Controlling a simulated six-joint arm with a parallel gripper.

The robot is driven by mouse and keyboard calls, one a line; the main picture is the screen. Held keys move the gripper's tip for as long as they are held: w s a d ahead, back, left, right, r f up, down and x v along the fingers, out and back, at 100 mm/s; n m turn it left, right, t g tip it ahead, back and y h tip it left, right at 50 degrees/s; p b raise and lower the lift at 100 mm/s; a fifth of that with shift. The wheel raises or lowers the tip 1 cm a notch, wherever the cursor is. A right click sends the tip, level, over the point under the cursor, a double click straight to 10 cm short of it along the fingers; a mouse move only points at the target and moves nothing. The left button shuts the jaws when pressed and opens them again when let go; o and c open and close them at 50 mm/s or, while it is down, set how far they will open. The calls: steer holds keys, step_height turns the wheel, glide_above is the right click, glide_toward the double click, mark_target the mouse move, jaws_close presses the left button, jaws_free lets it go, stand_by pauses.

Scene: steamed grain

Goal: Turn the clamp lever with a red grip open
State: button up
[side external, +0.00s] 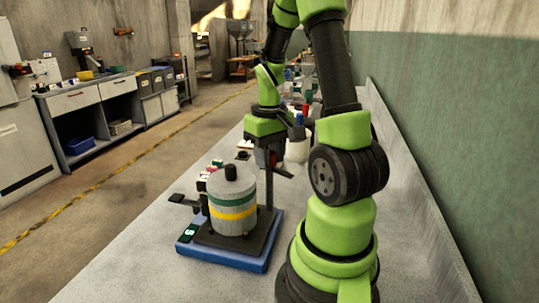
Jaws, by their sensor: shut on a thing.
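A grey cylindrical pot (232,203) with a green band, a yellow band and a black knob stands on a blue base (224,258). A dark upright post (270,188) rises at the right rear of the pot. A small red part (273,159), which looks like the lever's red grip, shows near the post's top. My gripper (268,161) points down there and is shut on it. The fingertips are small and partly hidden, so the exact hold and the lever's angle are hard to tell.
A dark flat piece (178,198) and small red and white parts (204,181) stick out at the pot's left. A white container (298,148) and several small items stand behind. The grey bench (130,265) is clear at the front left; a green wall (450,130) bounds the right.

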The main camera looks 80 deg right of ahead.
steer(key=shift+n, duration=2)
steer(key=o, duration=0.9)
step_height(320, 180, up, 10)
